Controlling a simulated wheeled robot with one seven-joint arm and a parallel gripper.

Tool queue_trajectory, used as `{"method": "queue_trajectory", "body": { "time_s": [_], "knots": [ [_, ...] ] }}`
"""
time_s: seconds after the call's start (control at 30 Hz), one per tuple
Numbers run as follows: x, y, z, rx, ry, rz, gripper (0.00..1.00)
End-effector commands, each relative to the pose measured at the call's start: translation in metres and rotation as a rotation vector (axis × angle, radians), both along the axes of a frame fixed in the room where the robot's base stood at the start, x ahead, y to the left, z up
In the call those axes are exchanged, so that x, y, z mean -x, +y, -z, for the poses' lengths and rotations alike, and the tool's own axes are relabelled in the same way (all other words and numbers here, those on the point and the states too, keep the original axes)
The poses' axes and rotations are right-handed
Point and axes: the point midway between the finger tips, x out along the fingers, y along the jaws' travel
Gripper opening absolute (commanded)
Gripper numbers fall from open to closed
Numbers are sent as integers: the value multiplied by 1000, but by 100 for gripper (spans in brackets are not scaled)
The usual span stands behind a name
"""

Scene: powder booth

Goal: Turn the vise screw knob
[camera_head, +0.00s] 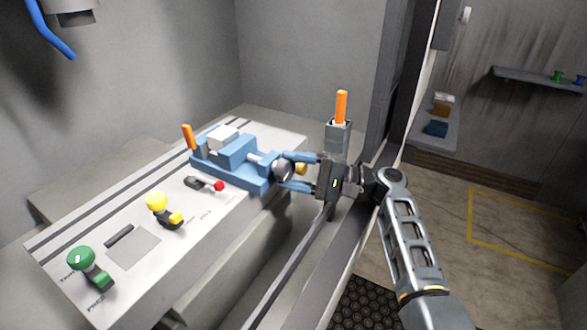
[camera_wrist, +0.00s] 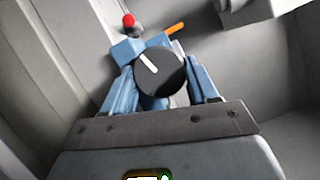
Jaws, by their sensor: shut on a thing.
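The blue vise (camera_head: 238,157) sits on the grey bench, a light grey block (camera_head: 222,138) at its far left end. Its dark round screw knob (camera_head: 283,169) is at the right end, facing my gripper (camera_head: 293,171). In the wrist view the knob (camera_wrist: 160,74) is black with a white pointer mark aimed to the upper left. My gripper (camera_wrist: 165,85) has its two blue fingers on either side of the knob, shut on it. The knob's face hides part of the vise body behind it.
On the bench are a red-tipped lever (camera_head: 219,186), a yellow knob (camera_head: 157,202) and a green knob (camera_head: 81,260). An orange handle (camera_head: 341,107) stands upright behind my gripper. A dark booth post (camera_head: 393,85) rises close to my arm. The floor at right is clear.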

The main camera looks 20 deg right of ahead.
Motion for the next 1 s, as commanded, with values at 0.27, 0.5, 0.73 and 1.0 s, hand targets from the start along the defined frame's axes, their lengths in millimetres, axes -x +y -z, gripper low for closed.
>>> {"method": "queue_trajectory", "body": {
  "time_s": [0.27, 0.5, 0.73, 1.0],
  "knots": [
    [0, -1, 1, -69, 51, 4, 28],
    [0, -1, 2, -82, 61, 4, 28],
    [0, -1, 2, -81, 60, 4, 28],
    [0, -1, 1, -80, 59, 3, 81]
  ]
}}
